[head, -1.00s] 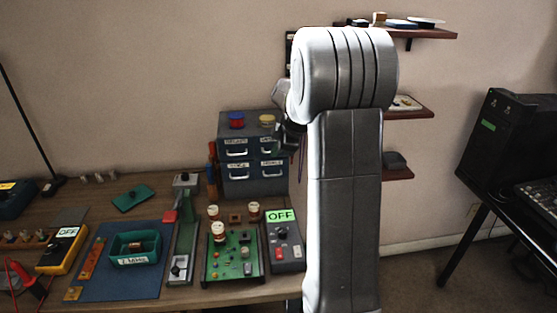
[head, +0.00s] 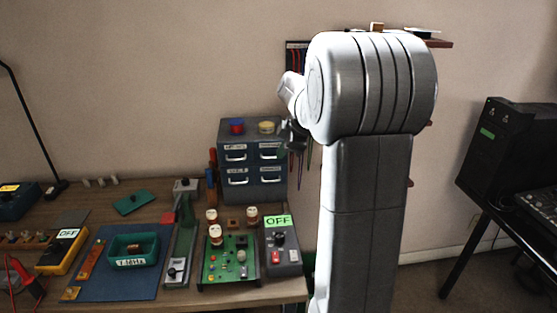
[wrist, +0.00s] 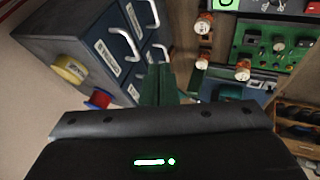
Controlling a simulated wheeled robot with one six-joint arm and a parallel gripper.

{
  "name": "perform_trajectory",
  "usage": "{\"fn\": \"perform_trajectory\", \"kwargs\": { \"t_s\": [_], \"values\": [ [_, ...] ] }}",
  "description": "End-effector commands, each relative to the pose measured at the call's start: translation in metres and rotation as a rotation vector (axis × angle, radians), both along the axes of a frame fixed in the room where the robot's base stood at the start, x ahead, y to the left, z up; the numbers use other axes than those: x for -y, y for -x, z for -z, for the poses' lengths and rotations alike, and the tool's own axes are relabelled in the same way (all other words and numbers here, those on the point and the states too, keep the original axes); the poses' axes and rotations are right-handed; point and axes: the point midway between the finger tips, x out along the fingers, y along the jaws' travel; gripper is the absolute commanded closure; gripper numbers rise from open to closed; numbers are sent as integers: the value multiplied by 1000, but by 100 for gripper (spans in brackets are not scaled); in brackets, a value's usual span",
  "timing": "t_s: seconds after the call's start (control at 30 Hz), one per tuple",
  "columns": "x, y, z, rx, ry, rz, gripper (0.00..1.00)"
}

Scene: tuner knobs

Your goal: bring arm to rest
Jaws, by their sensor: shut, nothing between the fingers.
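My arm, a thick grey-white link with a rounded joint, stands upright right of centre in the head view. My gripper (head: 292,137) hangs at the left of that joint, small and dark, in front of the drawer cabinet's right edge. In the wrist view its two dark green fingers (wrist: 159,70) are together, with nothing seen between them. They point over the space between the drawer cabinet (wrist: 85,45) and the circuit board (wrist: 272,45). The fingers appear clear of both.
The workbench holds the grey drawer cabinet (head: 253,190) with two spools on top, a green circuit board (head: 222,272), a grey box marked OFF (head: 282,262), a teal tray (head: 133,262) and a yellow meter (head: 62,252). A black speaker (head: 503,150) stands at right. Wall shelves are mostly behind my arm.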

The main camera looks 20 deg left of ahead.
Motion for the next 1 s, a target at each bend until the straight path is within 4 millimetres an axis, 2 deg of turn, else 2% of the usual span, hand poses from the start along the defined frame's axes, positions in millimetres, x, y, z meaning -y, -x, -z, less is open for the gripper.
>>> {"fn": "perform_trajectory", "kwargs": {
  "t_s": [0.2, 0.4, 0.8, 1.0],
  "values": [
    [21, 7, -32, 2, -1, 1, 100],
    [29, 10, -45, -1, 0, 0, 100],
    [28, 10, -44, -2, 1, -1, 100],
    [18, 7, -26, -6, 3, -2, 100]
  ]
}}
